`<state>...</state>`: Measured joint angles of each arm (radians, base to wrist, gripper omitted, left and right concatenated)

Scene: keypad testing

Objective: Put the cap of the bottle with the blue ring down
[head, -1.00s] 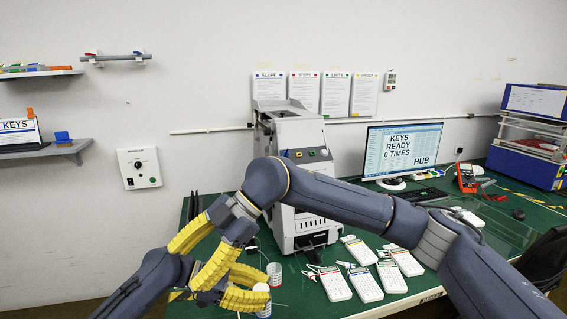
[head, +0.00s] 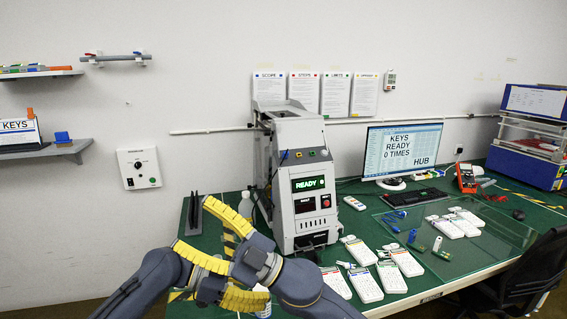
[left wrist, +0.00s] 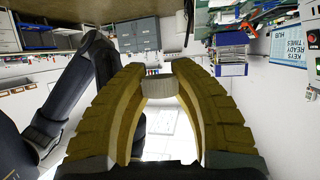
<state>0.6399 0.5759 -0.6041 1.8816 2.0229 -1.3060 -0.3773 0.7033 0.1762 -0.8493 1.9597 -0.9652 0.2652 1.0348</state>
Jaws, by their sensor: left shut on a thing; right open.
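My left gripper (head: 264,291) is low in the head view, its yellow fingers reaching right. The left wrist view shows its fingertips shut on a small pale grey-white cap (left wrist: 158,87). In the head view a white bottle with some blue on it (head: 265,311) shows at these fingertips, partly hidden; I cannot tell whether cap and bottle touch. My right gripper (head: 192,224) is open and empty, further left and higher in the picture, its fingers spread to the upper left. The right arm's wrist lies across the left fingers and hides part of them.
A grey testing machine (head: 304,160) reading READY stands behind the grippers. A white upright object (head: 245,204) stands left of it. Several white keypads (head: 366,285) lie to the right on the green table (head: 405,222). A monitor (head: 402,150) stands at the back.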

